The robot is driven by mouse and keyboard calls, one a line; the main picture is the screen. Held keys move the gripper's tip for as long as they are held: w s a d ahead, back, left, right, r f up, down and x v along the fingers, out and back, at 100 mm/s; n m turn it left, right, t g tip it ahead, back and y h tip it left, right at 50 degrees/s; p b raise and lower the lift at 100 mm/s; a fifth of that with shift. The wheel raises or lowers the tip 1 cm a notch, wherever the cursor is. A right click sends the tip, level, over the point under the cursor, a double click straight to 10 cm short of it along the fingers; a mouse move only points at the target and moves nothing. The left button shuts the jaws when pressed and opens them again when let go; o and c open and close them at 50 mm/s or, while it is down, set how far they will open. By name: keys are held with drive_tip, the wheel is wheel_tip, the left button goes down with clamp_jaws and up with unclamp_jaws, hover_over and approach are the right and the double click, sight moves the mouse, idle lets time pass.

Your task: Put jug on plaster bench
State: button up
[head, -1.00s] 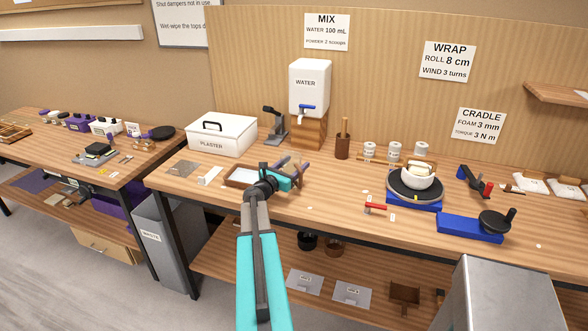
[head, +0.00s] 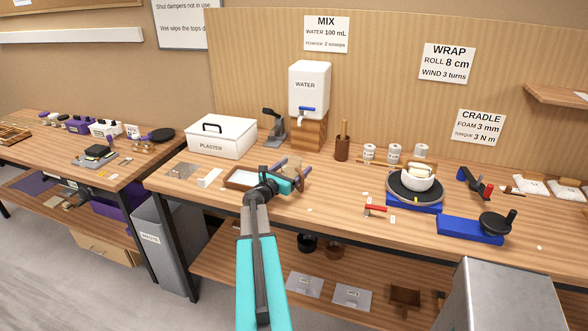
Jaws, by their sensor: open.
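The plaster bench (head: 335,205) is the long wooden bench at the centre and right, with the white plaster box (head: 222,138) on it. I cannot make out a jug for certain; a small dark vessel (head: 307,243) stands on the lower shelf.
The water tank (head: 310,88) stands on a wooden block at the back. A turntable (head: 414,192) with a white bowl is to the right, beside a blue crank device (head: 470,228). A grey waste bin (head: 160,240) stands between the benches. The bench front centre is mostly clear.

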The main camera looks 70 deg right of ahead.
sight(284, 174)
drive_tip(key=shift+a+r, duration=0.1)
drive_tip(key=shift+r, duration=0.05)
drive_tip(key=shift+b+v, duration=1.55)
drive_tip(key=shift+v, duration=4.35)
